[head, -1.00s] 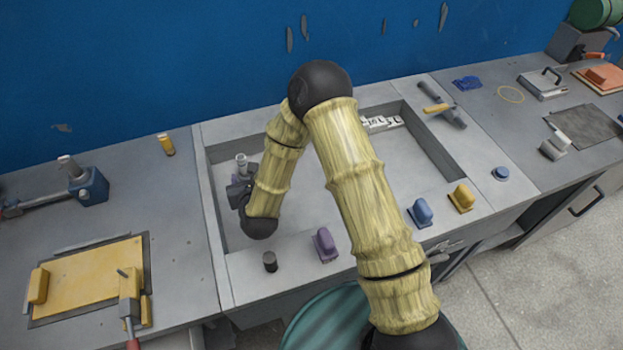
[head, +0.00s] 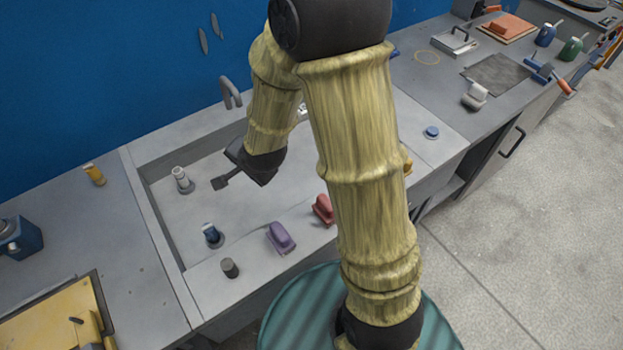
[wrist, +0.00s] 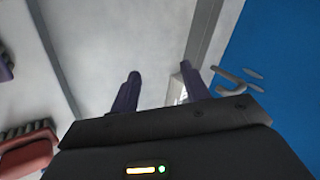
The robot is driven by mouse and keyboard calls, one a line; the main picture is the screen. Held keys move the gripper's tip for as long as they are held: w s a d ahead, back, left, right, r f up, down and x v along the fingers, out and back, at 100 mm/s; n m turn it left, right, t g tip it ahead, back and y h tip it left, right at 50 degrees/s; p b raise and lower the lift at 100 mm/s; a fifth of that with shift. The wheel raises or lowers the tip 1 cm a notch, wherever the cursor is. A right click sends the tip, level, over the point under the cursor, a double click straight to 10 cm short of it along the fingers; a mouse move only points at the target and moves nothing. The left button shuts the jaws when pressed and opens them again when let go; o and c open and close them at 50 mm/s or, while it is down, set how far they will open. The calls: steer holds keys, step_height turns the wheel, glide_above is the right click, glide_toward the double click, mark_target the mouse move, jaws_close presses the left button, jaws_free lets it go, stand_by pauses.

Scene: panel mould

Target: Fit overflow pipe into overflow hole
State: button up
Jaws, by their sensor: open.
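A pale grey pipe (head: 180,178) stands upright in a dark ring at the left back of the sunken basin (head: 165,222). I take it to be the overflow pipe, with its lower end inside the ring. The hole itself is hidden. A shorter, blue-topped piece (head: 211,234) stands in another dark ring near the front left of the basin. My gripper (head: 222,183) is open and empty, apart from the pipe and to its right. In the wrist view my gripper (wrist: 160,85) shows two spread dark fingers, with no pipe between them.
A grey hooked spout (head: 230,92) rises at the back. The basin floor between pipe and spout is clear.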

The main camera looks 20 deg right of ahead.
steer(key=s+d+r+n+g+h, duration=0.2)
steer(key=s+d+r+n+g, duration=0.2)
steer(key=s+d+n, duration=0.7)
steer(key=shift+s+d+r, duration=0.4)
steer(key=shift+s+r, duration=0.25)
steer(key=shift+s, duration=0.4)
steer(key=shift+r, duration=0.1)
steer(key=p+v, duration=0.2)
steer(key=w+p+v, duration=0.1)
steer(key=p+v, duration=0.1)
steer(key=p, duration=0.1)
steer(key=shift+a+r, duration=0.1)
steer(key=shift+r, duration=0.4)
steer(key=shift+c, duration=1.1)
